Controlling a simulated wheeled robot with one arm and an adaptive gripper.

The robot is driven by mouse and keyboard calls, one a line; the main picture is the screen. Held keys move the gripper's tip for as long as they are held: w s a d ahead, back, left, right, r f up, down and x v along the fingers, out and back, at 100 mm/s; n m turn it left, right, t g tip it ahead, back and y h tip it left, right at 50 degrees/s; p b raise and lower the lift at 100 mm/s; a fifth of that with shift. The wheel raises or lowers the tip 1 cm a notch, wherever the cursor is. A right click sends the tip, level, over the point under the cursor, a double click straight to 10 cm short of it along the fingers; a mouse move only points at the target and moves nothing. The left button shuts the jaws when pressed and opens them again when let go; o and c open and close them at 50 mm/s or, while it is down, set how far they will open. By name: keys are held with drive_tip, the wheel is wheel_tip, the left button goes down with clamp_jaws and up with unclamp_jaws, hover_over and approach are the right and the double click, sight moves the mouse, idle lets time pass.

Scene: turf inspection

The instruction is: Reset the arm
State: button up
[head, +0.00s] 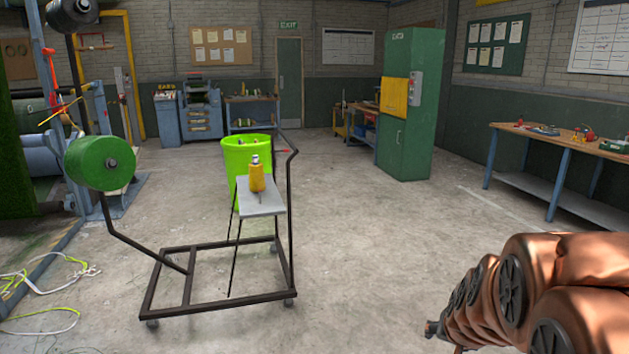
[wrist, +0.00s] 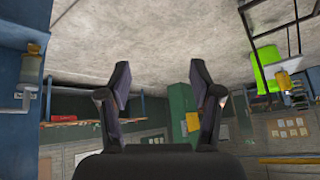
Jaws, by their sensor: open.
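My copper-coloured arm reaches in from the lower right of the head view. The end of the arm (head: 432,328) shows there at the arm's left tip, too small to make out its fingers. In the wrist view my gripper (wrist: 159,85) is open, with its two dark fingers apart and nothing between them. The wrist picture is upside down, with the concrete floor at the top. The gripper touches nothing that I can see.
A dark cart (head: 225,248) with a green spool (head: 100,163) and a small grey shelf holding a yellow bottle (head: 257,178) stands left of centre. A lime bin (head: 238,155) is behind it. A workbench (head: 560,150) is at right. Cords lie at lower left. Floor between is clear.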

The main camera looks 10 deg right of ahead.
drive_tip(key=s+a+n+g+y+p, duration=0.1)
drive_tip(key=s+a+n+g+y, duration=0.25)
drive_tip(key=s+a, duration=0.9)
drive_tip(key=s+a+r+n+g, duration=0.1)
drive_tip(key=s+a+g, duration=0.1)
drive_tip(key=s, duration=0.4)
drive_tip(key=s+a+r+n+g, duration=0.1)
drive_tip(key=s+a+n+g, duration=0.1)
drive_tip(key=s, duration=0.3)
drive_tip(key=shift+s+h+p, duration=0.35)
drive_tip(key=shift+s+p, duration=0.05)
